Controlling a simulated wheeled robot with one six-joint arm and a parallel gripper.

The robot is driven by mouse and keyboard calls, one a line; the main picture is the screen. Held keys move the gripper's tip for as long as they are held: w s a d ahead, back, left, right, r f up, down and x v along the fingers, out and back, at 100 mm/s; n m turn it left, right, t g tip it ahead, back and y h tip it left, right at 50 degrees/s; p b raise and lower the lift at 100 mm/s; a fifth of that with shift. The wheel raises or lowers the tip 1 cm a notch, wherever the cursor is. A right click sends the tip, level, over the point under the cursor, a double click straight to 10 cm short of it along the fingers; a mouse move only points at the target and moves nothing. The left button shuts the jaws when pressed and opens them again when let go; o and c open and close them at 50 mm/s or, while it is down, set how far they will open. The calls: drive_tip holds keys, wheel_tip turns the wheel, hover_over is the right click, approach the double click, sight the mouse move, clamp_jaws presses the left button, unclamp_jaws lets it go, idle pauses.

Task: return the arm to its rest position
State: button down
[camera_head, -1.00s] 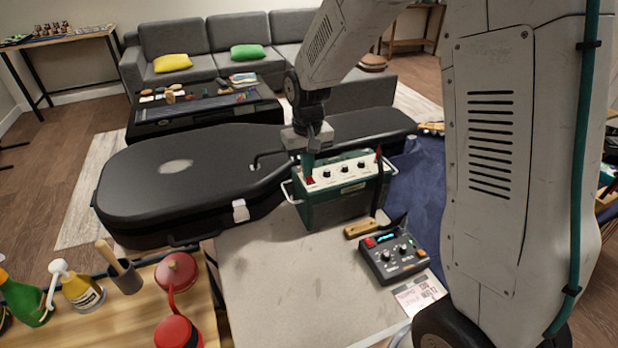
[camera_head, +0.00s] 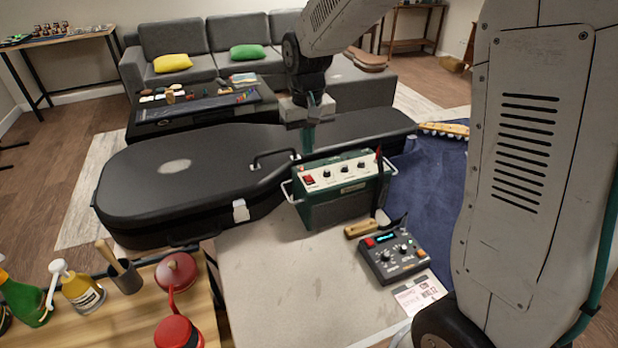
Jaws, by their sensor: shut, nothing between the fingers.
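My gripper (camera_head: 307,140) hangs down above the guitar case, behind the top of the green amplifier box in this view. It is shut and holds nothing. My grey-white arm comes in from the right side and reaches across the top of the picture to it. The fingertips show only as a small teal and dark shape, close to the box's upper back edge. I cannot tell how far they are from the case or the box.
A green control box (camera_head: 343,189) and a small dark device (camera_head: 393,255) stand on the pale table (camera_head: 270,290). A black guitar case (camera_head: 170,180) lies behind. A blue cloth (camera_head: 430,200) lies at right.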

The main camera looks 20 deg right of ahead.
drive_tip(key=shift+s, duration=0.1)
idle(0.4)
drive_tip(key=s+d+r, duration=0.1)
drive_tip(key=s+r, duration=0.2)
drive_tip(key=s, duration=0.7)
drive_tip(key=s+d+r+t, duration=0.1)
drive_tip(key=s+r, duration=0.2)
drive_tip(key=s, duration=0.7)
drive_tip(key=s+d+r, duration=0.1)
drive_tip(key=s+r, duration=0.2)
drive_tip(key=s, duration=0.6)
drive_tip(key=shift+s+r, duration=0.35)
drive_tip(key=shift+s, duration=0.05)
